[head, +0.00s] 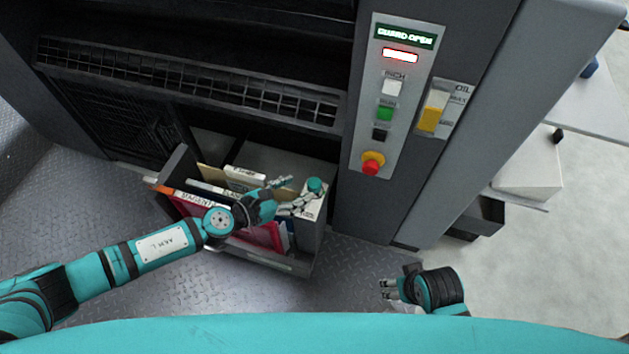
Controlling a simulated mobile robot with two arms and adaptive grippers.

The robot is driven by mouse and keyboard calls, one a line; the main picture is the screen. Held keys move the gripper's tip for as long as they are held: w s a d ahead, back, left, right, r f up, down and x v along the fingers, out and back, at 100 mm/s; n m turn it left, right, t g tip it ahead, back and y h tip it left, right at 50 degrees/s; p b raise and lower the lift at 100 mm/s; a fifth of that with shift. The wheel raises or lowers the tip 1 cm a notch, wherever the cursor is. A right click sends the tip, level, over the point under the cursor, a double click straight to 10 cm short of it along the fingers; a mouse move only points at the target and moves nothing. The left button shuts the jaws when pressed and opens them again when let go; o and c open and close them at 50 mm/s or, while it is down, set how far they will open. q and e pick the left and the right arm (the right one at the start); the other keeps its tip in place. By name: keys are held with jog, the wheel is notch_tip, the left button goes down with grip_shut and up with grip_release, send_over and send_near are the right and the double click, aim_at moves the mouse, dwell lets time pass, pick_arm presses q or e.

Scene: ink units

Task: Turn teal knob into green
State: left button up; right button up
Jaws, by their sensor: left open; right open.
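A teal knob (315,185) shows at the top of a white unit (316,205) at the right end of an open grey drawer (272,262). My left gripper (292,195) is open over the drawer, with its fingertips just left of the knob. I cannot tell whether a fingertip touches it. Any green mark by the knob is too small to make out. My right gripper (388,289) is open and empty above the floor, to the right of the drawer.
The drawer also holds red and white units. A grey control panel (364,108) has a lit "GUARD OPEN" display (404,36), a green button (385,113) and a red stop button (371,168). An oil gauge (432,111) is beside it.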

aim_at(314, 183)
pick_arm(q)
jog(key=b+x, duration=0.1)
jog(key=x, duration=0.5)
jog(key=shift+d, duration=0.1)
jog(key=shift+w+d+f, duration=0.2)
jog(key=shift+w+d, duration=0.15)
jog(key=shift+d, duration=0.05)
pick_arm(e)
notch_tip(314, 183, up, 6)
jog(key=shift+s, duration=0.3)
jog(key=shift+d, duration=0.1)
pick_arm(q)
jog(key=c, duration=1.2)
